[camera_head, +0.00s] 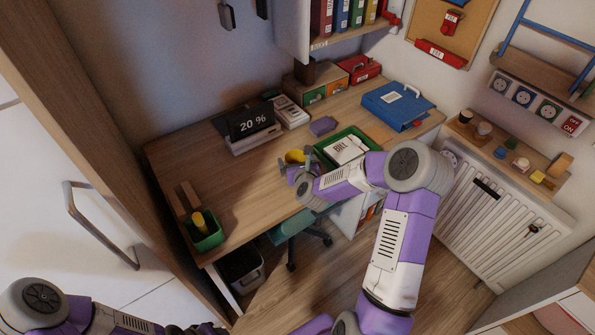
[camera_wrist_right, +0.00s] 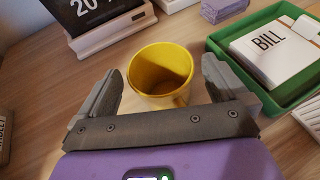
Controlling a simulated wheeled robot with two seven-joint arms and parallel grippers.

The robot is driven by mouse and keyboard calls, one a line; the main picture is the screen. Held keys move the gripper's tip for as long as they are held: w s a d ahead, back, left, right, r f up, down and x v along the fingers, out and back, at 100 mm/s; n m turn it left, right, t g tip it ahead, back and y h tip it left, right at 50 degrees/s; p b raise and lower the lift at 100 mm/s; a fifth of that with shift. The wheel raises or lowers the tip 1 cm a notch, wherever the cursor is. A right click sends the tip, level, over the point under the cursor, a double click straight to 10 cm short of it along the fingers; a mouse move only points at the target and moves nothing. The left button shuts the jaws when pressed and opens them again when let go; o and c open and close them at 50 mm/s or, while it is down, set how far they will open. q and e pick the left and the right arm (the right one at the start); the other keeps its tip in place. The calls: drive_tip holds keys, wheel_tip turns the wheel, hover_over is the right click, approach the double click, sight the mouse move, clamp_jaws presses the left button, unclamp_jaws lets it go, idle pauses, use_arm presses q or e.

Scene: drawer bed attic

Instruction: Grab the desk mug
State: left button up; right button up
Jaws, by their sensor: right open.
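The yellow desk mug (camera_head: 295,156) stands upright on the wooden desk, left of the green tray. In the right wrist view the mug (camera_wrist_right: 160,72) is seen from above, its handle toward my gripper. My right gripper (camera_head: 292,167) is open at the mug. In the wrist view the gripper's fingers (camera_wrist_right: 162,80) lie on either side of the mug, with a gap at each side. My left gripper (camera_head: 200,329) shows only as a dark part at the bottom edge, and its jaws cannot be made out.
The green tray (camera_wrist_right: 284,99) with a BILL paper stack is close on the right. A display (camera_head: 250,124) reading 20 % stands behind left. A blue binder (camera_head: 397,106) lies at the right; a green box (camera_head: 205,237) stands at the left end. The desk's middle left is clear.

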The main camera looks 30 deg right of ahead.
drive_tip(key=shift+w+d+f, duration=0.2)
drive_tip(key=shift+w, duration=0.4)
drive_tip(key=shift+c, duration=0.5)
drive_tip(key=c, duration=1)
drive_tip(key=shift+r, duration=0.1)
